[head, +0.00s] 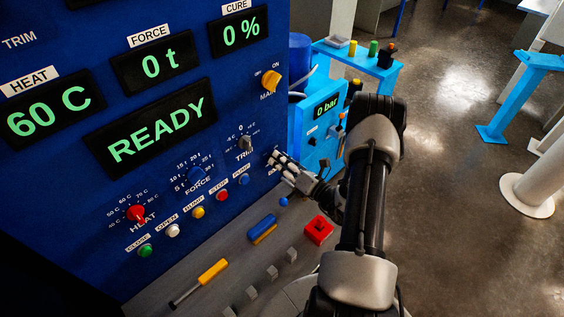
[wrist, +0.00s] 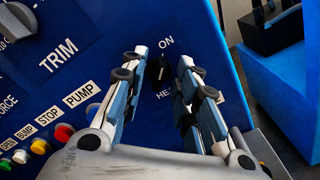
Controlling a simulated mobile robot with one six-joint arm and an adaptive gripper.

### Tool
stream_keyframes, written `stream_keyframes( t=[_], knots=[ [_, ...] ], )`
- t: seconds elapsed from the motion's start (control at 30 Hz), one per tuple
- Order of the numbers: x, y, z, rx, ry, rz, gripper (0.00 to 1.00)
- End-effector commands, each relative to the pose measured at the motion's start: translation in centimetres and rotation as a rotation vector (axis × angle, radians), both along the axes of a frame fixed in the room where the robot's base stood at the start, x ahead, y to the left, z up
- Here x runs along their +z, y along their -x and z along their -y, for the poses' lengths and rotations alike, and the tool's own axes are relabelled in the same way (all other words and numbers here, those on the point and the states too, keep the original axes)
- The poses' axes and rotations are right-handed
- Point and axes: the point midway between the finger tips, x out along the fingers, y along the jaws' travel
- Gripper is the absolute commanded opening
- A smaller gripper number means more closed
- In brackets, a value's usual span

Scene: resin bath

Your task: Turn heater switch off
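The heater switch (wrist: 160,70) is a small dark knob on the blue panel in the wrist view. "ON" is printed above it, and a partly covered label starting with "HE" is below. A pale mark on the knob seems to point up toward "ON". My gripper (wrist: 164,60) is open, with one finger on each side of the switch; I cannot tell whether either touches it.
The panel holds a red HEAT knob (head: 135,214), a blue FORCE knob (head: 196,174), a grey TRIM knob (head: 245,143), a yellow MAIN switch (head: 271,81) and several push buttons. The READY display (head: 150,127) is lit. A red block (head: 318,230) and a yellow-handled tool (head: 212,271) lie on the ledge below.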

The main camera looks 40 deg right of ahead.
Motion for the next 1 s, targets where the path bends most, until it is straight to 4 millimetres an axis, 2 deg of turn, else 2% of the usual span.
stream_keyframes(
  t=[0.17,0.6,1.0],
  knots=[
    [0.01,0.02,0.02,0.000,0.000,0.000,0.28],
    [0.00,0.05,0.02,-0.001,0.000,-0.001,0.00],
    [-0.02,0.05,0.00,0.000,0.011,0.002,0.00]
  ],
)
